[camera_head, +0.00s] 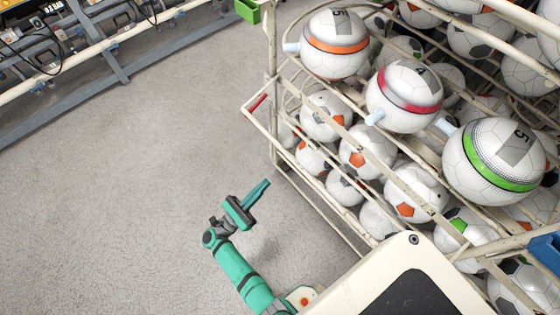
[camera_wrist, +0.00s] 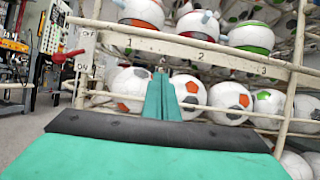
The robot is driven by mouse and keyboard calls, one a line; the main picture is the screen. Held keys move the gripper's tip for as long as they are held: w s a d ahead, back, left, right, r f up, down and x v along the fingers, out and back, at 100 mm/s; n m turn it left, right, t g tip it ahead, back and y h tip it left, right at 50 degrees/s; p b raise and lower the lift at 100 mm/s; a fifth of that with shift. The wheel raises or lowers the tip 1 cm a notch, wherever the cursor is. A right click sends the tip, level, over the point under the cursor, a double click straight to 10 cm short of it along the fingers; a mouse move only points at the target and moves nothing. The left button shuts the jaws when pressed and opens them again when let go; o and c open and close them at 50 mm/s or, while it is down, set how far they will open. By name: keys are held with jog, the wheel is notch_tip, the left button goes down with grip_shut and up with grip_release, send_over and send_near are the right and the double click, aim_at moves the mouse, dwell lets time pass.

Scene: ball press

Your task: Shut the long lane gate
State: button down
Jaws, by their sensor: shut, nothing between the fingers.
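My gripper (camera_head: 257,192) is shut and empty, left of the ball rack. In the wrist view its fingers (camera_wrist: 161,92) stand together in front of the rack's numbered front rail (camera_wrist: 205,52), apart from the balls as far as I can tell. A red-gripped handle (camera_head: 258,102) juts from the rack's left corner. It also shows in the wrist view (camera_wrist: 66,55), beside a plate (camera_wrist: 87,36) marked OFF above and ON below. Long pale bars (camera_head: 410,186) run along the rack's front. I cannot tell which part is the long lane gate, or its position.
Three banded balls, orange (camera_head: 334,44), red (camera_head: 405,95) and green (camera_head: 493,160), sit on the upper rack. Several patched balls (camera_head: 366,152) fill the lower level. Grey floor (camera_head: 120,200) left of the rack is clear. A shelving frame (camera_head: 100,45) stands at the upper left.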

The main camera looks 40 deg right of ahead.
jog(key=d+r+m+g, duration=0.1)
jog(key=d+r, duration=0.7)
jog(key=shift+w+d, duration=0.2)
jog(key=shift+w, duration=0.2)
jog(key=shift+r, duration=0.1)
dwell(0.4)
